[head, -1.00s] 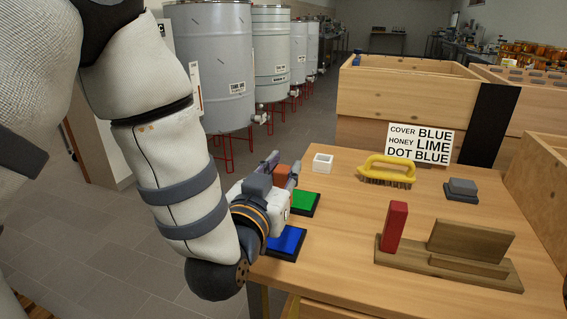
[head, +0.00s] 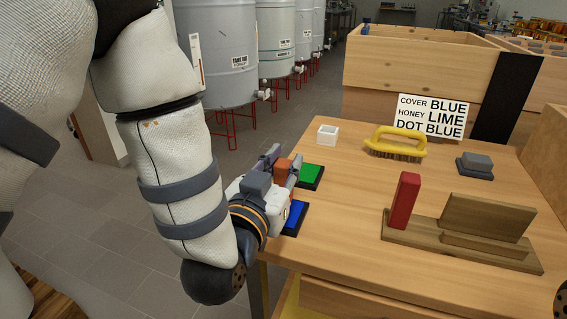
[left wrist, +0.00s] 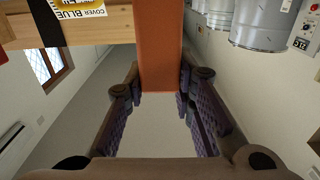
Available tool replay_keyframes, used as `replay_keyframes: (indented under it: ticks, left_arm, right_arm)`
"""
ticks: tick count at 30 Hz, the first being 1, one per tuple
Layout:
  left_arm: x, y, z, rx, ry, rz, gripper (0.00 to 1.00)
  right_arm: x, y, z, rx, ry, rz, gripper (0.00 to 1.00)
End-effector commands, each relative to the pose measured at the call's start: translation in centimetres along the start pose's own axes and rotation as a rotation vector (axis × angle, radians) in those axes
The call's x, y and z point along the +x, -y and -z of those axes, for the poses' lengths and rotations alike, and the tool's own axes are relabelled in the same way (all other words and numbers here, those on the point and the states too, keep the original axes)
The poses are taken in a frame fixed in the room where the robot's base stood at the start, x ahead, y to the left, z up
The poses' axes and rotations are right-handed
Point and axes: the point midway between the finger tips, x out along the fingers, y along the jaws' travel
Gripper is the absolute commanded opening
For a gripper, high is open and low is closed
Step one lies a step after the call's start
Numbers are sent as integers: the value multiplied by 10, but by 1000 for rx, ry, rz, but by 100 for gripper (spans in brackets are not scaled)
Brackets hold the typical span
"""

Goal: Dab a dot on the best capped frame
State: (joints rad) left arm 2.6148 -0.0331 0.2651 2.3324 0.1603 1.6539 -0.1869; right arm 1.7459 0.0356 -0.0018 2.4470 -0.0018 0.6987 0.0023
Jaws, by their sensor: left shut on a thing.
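My left gripper (head: 281,165) is shut on an orange block (head: 283,170), at the left edge of the wooden table (head: 350,215). In the left wrist view the orange block (left wrist: 160,55) sits between the two fingers. A green pad (head: 312,175) and a blue pad (head: 293,217) lie just right of the gripper, partly hidden by it. A white sign (head: 430,117) reads COVER BLUE, HONEY LIME, DOT BLUE. I cannot make out any capped frame.
A red block (head: 403,200) stands upright on a wooden stand (head: 470,250). A yellow brush (head: 395,142), a small white cup (head: 327,133) and a grey block (head: 477,162) stand on the table. Wooden boxes (head: 420,70) are behind. Grey tanks (head: 215,50) stand back left.

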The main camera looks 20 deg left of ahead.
Motion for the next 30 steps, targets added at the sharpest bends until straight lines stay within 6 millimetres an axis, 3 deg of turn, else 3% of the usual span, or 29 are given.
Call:
replay_keyframes:
  ticks: [30]
  left_arm:
    - [0,0,-11,0,1,0,0]
  right_arm:
    - [5,0,-2,0,11,0,100]
